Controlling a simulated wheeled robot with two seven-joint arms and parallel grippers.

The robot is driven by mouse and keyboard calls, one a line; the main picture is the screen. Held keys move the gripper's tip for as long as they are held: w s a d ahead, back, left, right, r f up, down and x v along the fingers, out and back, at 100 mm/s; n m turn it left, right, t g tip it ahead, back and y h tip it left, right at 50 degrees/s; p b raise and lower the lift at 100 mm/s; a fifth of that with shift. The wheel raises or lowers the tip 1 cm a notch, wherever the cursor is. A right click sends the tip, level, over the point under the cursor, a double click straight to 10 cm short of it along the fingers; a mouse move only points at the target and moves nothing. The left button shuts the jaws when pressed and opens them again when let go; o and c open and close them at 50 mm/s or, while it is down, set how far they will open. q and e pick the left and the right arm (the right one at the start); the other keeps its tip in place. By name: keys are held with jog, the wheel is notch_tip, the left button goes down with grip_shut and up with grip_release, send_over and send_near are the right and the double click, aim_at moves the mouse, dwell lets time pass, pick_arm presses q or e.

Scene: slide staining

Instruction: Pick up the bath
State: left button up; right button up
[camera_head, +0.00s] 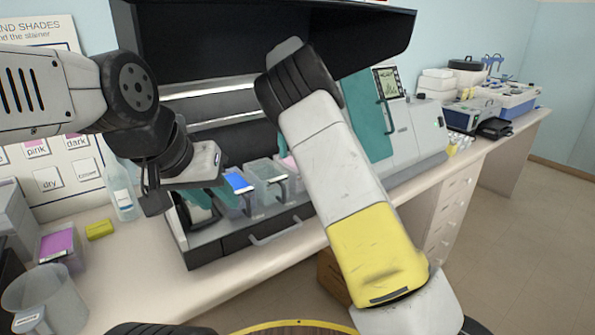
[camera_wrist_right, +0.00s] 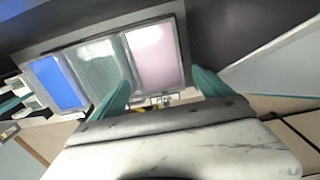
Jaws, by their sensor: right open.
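Several clear baths stand in a row in the dark stainer tray: a blue one (camera_head: 238,182), a colourless one (camera_head: 266,172) and a pink one (camera_head: 287,162). The right wrist view shows the blue bath (camera_wrist_right: 58,82), the colourless bath (camera_wrist_right: 103,70) and the pink bath (camera_wrist_right: 155,55). My right gripper (camera_wrist_right: 162,90) is open and empty, its teal fingers on either side of the pink bath in that view; I cannot tell whether they touch it.
A purple-filled bath (camera_head: 60,246), a yellow block (camera_head: 100,229), a clear beaker (camera_head: 45,300) and a bottle (camera_head: 121,190) stand on the left counter. The stainer's dark raised hood (camera_head: 215,35) overhangs the tray. The counter before the tray is mostly clear.

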jog(key=f, duration=0.5)
jog(key=shift+s+f, duration=0.25)
jog(key=shift+f, duration=0.1)
jog(key=shift+r, duration=0.1)
jog(key=c, duration=1.8)
jog(key=shift+c, duration=0.2)
jog(key=shift+d+r, duration=0.1)
jog(key=shift+r, duration=0.05)
